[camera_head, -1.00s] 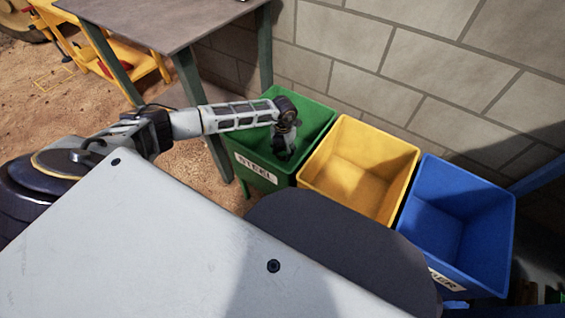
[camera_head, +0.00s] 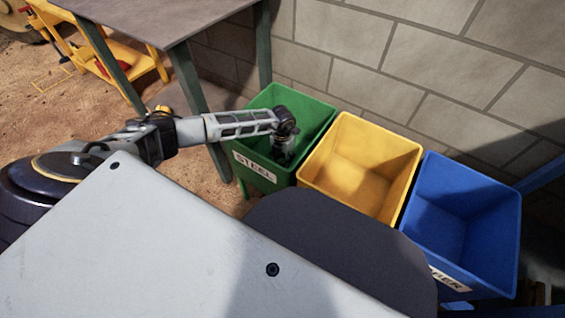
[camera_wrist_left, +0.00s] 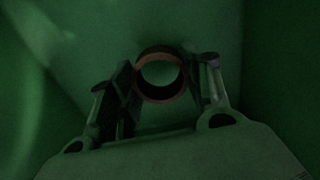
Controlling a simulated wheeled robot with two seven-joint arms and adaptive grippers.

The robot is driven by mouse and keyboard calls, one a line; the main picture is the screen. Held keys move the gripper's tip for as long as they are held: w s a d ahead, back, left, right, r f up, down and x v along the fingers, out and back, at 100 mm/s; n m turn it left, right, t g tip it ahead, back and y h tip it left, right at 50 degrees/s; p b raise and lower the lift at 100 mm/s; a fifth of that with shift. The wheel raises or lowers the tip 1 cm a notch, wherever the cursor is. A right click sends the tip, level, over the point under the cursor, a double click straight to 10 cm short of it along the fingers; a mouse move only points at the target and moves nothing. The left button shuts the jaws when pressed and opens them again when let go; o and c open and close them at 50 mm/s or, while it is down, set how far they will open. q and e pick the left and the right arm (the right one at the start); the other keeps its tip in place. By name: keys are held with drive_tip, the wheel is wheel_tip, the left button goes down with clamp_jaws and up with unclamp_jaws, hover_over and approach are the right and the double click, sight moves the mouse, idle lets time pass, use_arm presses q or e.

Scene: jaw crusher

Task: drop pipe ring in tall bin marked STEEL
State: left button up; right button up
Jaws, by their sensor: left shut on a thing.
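The green bin (camera_head: 254,170) carries a white STEEL label and stands leftmost of three bins. My left arm reaches over it, and my left gripper (camera_head: 282,158) points down inside its opening. In the left wrist view, the pipe ring (camera_wrist_left: 160,52), a short reddish-brown ring, sits between the two fingers of the left gripper (camera_wrist_left: 160,90), which is shut on it. Green bin walls surround it there. The head view does not show the ring; the gripper and bin wall hide it. My right gripper is not in view.
A yellow bin (camera_head: 345,192) stands right beside the green one, and a blue bin (camera_head: 440,262) with a partly hidden label is farther right. A block wall (camera_head: 420,60) rises behind them. A grey-topped table (camera_head: 150,18) stands at the back left.

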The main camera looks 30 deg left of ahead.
use_arm(q)
drive_tip(key=shift+f+b, duration=0.7)
drive_tip(key=shift+f, duration=1)
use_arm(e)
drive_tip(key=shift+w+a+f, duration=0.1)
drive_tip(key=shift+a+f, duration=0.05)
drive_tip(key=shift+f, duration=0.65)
use_arm(q)
drive_tip(key=o, duration=1.2)
drive_tip(key=shift+f, duration=0.1)
drive_tip(key=shift+c, duration=0.2)
drive_tip(key=shift+r+p, duration=0.35)
drive_tip(key=shift+r, duration=0.5)
wheel_tip(320, 180, up, 11)
drive_tip(key=p, duration=0.4)
drive_tip(key=shift+f, duration=0.2)
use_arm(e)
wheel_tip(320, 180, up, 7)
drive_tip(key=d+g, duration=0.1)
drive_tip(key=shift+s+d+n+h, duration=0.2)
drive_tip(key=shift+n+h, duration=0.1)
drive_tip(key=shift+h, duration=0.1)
use_arm(q)
drive_tip(key=shift+r, duration=0.15)
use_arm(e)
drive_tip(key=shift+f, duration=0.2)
